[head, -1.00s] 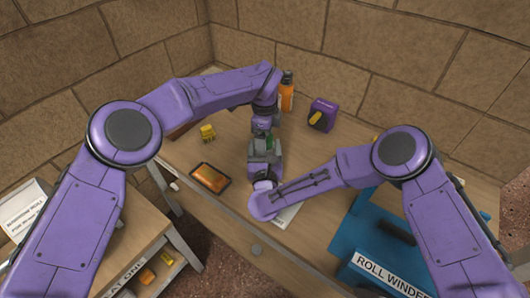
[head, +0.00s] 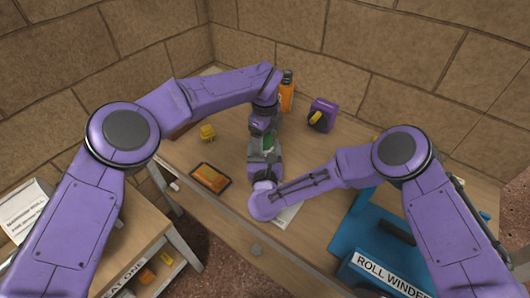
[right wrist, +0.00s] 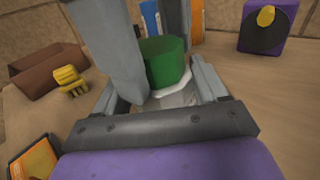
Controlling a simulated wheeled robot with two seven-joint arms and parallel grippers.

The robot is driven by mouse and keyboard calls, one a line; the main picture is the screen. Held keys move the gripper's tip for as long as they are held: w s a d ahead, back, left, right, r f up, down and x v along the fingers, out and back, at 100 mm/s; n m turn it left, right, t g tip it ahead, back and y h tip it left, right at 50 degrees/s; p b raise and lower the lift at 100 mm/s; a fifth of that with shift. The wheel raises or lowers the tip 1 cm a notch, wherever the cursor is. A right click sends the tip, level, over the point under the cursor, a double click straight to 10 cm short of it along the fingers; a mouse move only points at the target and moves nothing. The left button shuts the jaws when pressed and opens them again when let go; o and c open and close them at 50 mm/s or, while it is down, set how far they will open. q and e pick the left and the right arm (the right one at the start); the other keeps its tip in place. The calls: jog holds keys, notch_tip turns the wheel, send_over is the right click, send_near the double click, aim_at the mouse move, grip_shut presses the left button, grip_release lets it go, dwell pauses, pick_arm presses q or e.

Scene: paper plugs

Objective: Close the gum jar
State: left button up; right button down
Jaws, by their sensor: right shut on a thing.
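The gum jar (right wrist: 176,98) is pale and glassy, low between the jaws of my right gripper (right wrist: 168,100), which is shut on it. The green lid (right wrist: 165,62) sits at the jar's top in the right wrist view; whether it is fully seated is hidden. My left gripper (head: 265,140) reaches down from above, its grey fingers beside and behind the lid. Whether they press on the lid I cannot tell. In the head view a bit of the green lid shows between the two grippers, and my arms hide most of the jar. My right gripper (head: 262,165) meets it from the front.
An orange bottle (head: 287,97) and a purple device (head: 322,116) with a yellow handle stand behind. A yellow item (head: 207,132) and a dark tray (head: 228,181) holding something orange are at left. The blue roll winder (head: 350,235) is at right. Paper (head: 287,214) lies in front.

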pick_arm(q)
jog(key=shift+a+r, duration=0.1)
jog(key=shift+r, duration=2.15)
jog(key=shift+c, duration=0.4)
notch_tip(320, 180, up, 4)
jog(key=n, duration=0.3)
jog(key=shift+f, duration=0.2)
notch_tip(320, 180, down, 8)
jog(key=shift+f, duration=0.1)
